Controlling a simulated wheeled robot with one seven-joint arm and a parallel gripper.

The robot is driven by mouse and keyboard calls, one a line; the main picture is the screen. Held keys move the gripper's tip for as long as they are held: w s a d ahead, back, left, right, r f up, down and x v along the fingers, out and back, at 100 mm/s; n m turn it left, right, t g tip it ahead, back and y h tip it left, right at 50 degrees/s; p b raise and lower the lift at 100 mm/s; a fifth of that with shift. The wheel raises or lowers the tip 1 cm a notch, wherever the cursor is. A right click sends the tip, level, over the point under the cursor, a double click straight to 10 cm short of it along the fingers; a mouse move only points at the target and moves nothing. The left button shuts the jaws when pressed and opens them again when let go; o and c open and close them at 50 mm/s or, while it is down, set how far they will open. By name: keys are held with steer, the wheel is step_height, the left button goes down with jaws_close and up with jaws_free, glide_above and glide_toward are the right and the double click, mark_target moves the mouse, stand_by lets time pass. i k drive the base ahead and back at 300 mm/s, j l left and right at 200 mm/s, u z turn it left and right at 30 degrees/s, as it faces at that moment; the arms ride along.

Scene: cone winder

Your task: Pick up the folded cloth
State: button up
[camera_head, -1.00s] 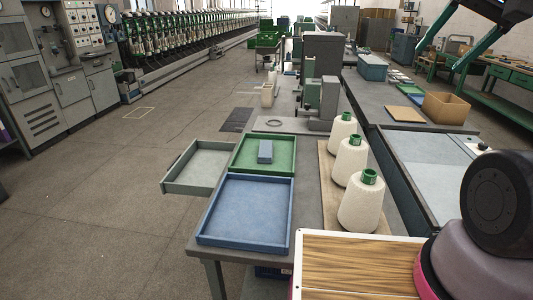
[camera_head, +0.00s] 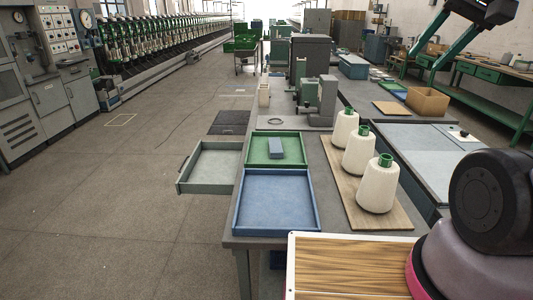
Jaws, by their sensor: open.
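A small blue-grey block-like piece (camera_head: 276,148), which looks like the folded cloth, lies in the green tray (camera_head: 254,162) on the near table. Its folds are too small to make out. It lies near the middle of the tray, clear of the walls. My gripper is not in view. A dark round part of my own body shows at the right edge.
An empty blue tray (camera_head: 277,231) sits in front of the green tray. A grey open drawer (camera_head: 213,165) juts out left. Three white yarn cones (camera_head: 376,187) stand on a wooden board (camera_head: 397,216) at right. Grey machines (camera_head: 312,95) stand behind. The left floor is clear.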

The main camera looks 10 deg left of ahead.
mark_target(275, 151)
steer(key=j+z, duration=0.15)
steer(key=j, duration=0.25)
steer(key=k+j+z, duration=0.15)
steer(key=j, duration=0.25)
steer(key=j+z, duration=0.15)
steer(key=j, duration=0.25)
steer(key=k+j+z, duration=0.15)
steer(key=j, duration=0.25)
steer(key=j+z, duration=0.2)
steer(key=j, duration=0.2)
steer(key=k+j+z, duration=0.15)
steer(key=j, duration=0.2)
steer(key=j+z, duration=0.2)
steer(key=j, duration=0.3)
steer(key=j+z, duration=0.2)
steer(key=j, duration=0.3)
steer(key=k+j+z, duration=0.25)
steer(key=j, duration=0.25)
steer(key=i+j, duration=0.1)
steer(key=j, duration=0.2)
steer(key=i+j+z, duration=0.1)
steer(key=j, duration=0.25)
steer(key=i+j, duration=0.15)
steer(key=j, duration=0.2)
